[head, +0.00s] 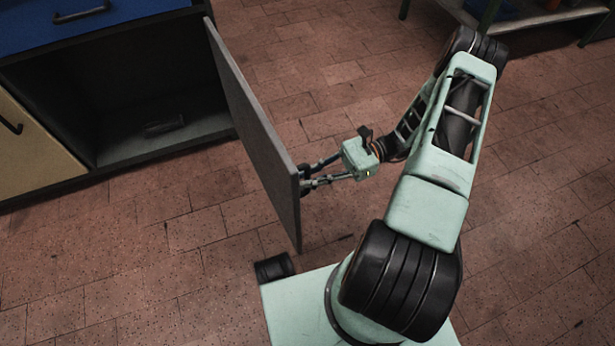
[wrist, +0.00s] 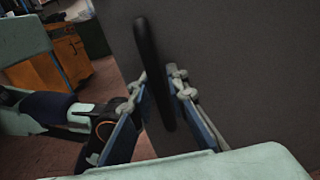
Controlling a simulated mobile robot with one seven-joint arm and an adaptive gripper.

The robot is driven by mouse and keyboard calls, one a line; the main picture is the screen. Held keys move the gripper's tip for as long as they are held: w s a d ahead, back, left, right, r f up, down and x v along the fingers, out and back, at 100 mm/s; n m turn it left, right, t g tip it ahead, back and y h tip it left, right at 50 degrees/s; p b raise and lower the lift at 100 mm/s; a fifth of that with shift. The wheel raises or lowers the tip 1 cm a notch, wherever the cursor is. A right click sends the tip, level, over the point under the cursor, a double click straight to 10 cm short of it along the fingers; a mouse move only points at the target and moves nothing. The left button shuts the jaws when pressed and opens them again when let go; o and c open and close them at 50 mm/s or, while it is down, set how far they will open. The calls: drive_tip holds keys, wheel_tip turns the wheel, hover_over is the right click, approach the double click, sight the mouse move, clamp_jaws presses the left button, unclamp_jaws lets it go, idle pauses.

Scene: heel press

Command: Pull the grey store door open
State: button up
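The grey store door (head: 252,130) is swung wide open, standing out from the cabinet at roughly a right angle. In the wrist view its flat dark grey face (wrist: 250,60) fills the right side. A black upright bar handle (wrist: 150,65) is fixed to that face and appears slightly tilted. My gripper (head: 304,180) is at the door's outer face near its free edge. In the wrist view, my gripper's fingertips (wrist: 160,88) lie close on either side of the handle and look shut on it. The exact contact is hard to see.
The open cabinet bay (head: 150,75) holds a small dark object (head: 164,126) on its floor. A blue drawer front (head: 80,22) is above, a cream door (head: 30,150) at left. Brick floor is clear beyond the door.

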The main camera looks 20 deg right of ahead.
drive_tip(key=d, duration=0.4)
drive_tip(key=w+d, duration=0.1)
drive_tip(key=d, duration=0.7)
drive_tip(key=shift+w, duration=0.35)
